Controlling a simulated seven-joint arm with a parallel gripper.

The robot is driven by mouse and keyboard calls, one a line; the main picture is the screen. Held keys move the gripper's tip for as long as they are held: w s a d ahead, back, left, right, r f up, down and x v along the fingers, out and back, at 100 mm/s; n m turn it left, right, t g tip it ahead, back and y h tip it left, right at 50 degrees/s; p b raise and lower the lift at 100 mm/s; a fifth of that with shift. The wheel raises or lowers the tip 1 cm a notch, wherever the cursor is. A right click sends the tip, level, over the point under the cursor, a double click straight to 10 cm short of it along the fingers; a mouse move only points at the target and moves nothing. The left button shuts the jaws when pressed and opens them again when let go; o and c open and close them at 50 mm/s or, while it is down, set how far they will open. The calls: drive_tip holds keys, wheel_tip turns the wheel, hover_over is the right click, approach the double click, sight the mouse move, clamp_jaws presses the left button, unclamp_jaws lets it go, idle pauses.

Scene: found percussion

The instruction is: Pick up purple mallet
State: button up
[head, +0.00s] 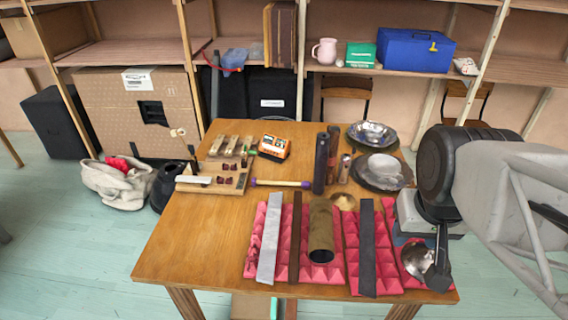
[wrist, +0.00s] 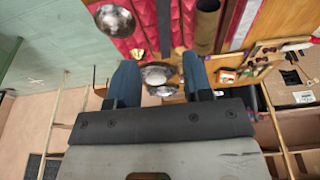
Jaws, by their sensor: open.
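The purple mallet (head: 282,183) lies flat on the wooden table in the head view. Metal bowls show beyond the fingertips. My gripper is apart from the mallet; in the head view my arm is at the right and the fingers are not clear.
Dark upright tubes (head: 321,163) stand just right of the mallet. A wooden tray (head: 240,187) with small parts is to its left. Metal bowls (head: 371,134) are at the back right. Pink foam (head: 349,262) with bars and a tube covers the front. The table's left front is clear.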

drive_tip(key=w, duration=0.1)
drive_tip(key=m+g, duration=0.3)
drive_tip(key=m, duration=1.5)
hover_over(272, 182)
wheel_tip(272, 182, down, 28)
drive_tip(key=shift+f, duration=0.1)
drive_tip(key=shift+a+f, duration=0.15)
drive_tip(key=shift+f, duration=0.15)
drive_tip(key=shift+f, duration=1.15)
